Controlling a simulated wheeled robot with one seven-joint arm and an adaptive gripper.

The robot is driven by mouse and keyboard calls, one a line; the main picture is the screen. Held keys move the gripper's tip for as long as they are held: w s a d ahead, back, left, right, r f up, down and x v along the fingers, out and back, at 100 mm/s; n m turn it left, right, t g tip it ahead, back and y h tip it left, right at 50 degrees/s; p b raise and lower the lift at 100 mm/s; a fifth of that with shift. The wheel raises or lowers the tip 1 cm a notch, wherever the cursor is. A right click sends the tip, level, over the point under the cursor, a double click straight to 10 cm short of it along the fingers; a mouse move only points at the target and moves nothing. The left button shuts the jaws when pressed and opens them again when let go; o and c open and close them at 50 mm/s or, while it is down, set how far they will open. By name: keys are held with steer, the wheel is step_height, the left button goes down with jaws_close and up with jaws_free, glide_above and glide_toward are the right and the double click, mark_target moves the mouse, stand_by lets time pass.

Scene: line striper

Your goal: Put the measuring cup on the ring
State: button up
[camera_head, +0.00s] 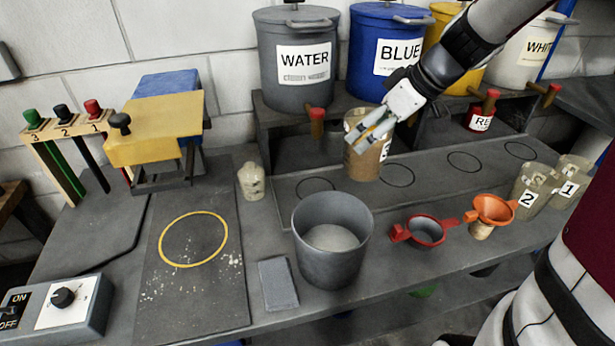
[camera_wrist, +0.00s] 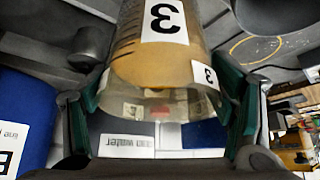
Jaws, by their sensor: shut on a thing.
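The measuring cup (camera_head: 362,158) is clear with tan contents, and its label 3 shows in the wrist view (camera_wrist: 165,55). My gripper (camera_head: 374,132) is shut on the cup, with a teal finger pad on each side of it in the wrist view. The cup is over the grey strip below the buckets, between two thin black rings; I cannot tell whether its base touches. A yellow ring (camera_head: 161,245) is painted on the dark board at the left, well apart from the cup. Part of a yellow ring (camera_wrist: 232,48) also shows in the wrist view.
A grey pot (camera_head: 333,255) stands between the cup and the yellow ring, with a small bottle (camera_head: 251,182) behind it. Orange funnel (camera_head: 490,208), red-rimmed strainer (camera_head: 425,232) and cups 2 (camera_head: 527,198) and 1 (camera_head: 568,188) stand right. The yellow ring's inside is clear.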

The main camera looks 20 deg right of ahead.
mark_target(365, 176)
step_height(365, 176, down, 12)
steer(key=shift+f+b, duration=0.15)
steer(key=shift+b, duration=0.35)
steer(key=w+a+f+p, duration=0.1)
steer(key=w+a+p, duration=0.2)
steer(key=w+a, duration=0.4)
steer(key=shift+w+a+p, duration=0.25)
steer(key=shift+w+p, duration=0.15)
steer(key=shift+w, duration=1.4)
steer(key=shift+f, duration=0.25)
steer(key=o, duration=1.9)
steer(key=shift+o, duration=0.2)
